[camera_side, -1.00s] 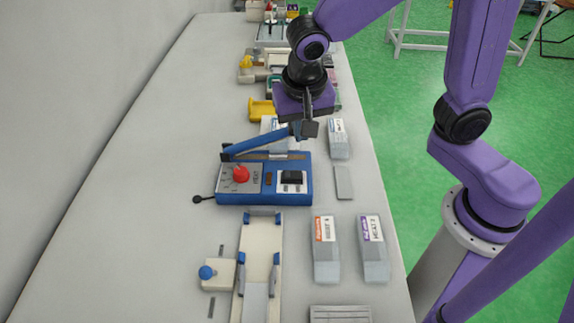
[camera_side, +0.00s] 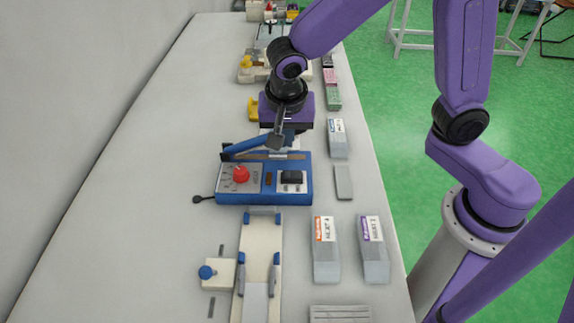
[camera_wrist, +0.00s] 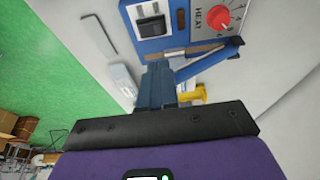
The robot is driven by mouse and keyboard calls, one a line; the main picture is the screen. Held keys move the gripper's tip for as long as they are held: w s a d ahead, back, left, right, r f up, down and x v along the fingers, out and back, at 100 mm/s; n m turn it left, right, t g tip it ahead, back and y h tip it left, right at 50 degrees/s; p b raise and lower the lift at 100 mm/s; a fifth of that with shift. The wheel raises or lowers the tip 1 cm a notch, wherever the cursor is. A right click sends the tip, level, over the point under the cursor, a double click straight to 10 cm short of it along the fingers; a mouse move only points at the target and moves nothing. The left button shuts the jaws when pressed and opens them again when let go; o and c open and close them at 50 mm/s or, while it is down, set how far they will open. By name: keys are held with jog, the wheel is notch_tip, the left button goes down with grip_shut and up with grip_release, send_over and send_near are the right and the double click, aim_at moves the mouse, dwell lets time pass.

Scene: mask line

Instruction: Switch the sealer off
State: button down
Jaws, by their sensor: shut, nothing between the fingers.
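The sealer (camera_side: 262,198) is a blue box on the table with a red heat knob (camera_side: 241,174) on its left and a black rocker switch (camera_side: 292,177) on its right. Its blue lever arm (camera_side: 248,143) is slightly raised at the back. My gripper (camera_side: 274,146) is shut and empty, pointing down behind the sealer by the lever's right end; I cannot tell whether it touches the lever. In the wrist view, the switch (camera_wrist: 151,26) and knob (camera_wrist: 218,18) lie beyond my fingers (camera_wrist: 157,80). The switch's position is too small to tell.
A cream fixture with blue posts (camera_side: 260,236) stands in front of the sealer. Two labelled packs (camera_side: 326,262) (camera_side: 374,262) lie to its right, another pack (camera_side: 338,140) behind. A small blue-knobbed block (camera_side: 218,274) is front left. The left table is clear.

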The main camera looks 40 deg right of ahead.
send_near(293, 173)
jog(key=f, duration=0.1)
jog(key=w+f, duration=0.1)
jog(key=f, duration=0.1)
jog(key=w+f, duration=0.1)
jog(key=f, duration=0.1)
jog(key=shift+w+d, duration=0.15)
jog(key=shift+d, duration=0.05)
jog(key=shift+f, duration=0.6)
jog(key=shift+w+f, duration=0.1)
jog(key=shift+f, duration=0.05)
jog(key=shift+s+d+r, duration=0.25)
jog(key=shift+s+d, duration=0.3)
jog(key=shift+s, duration=0.05)
jog(key=shift+r, duration=0.1)
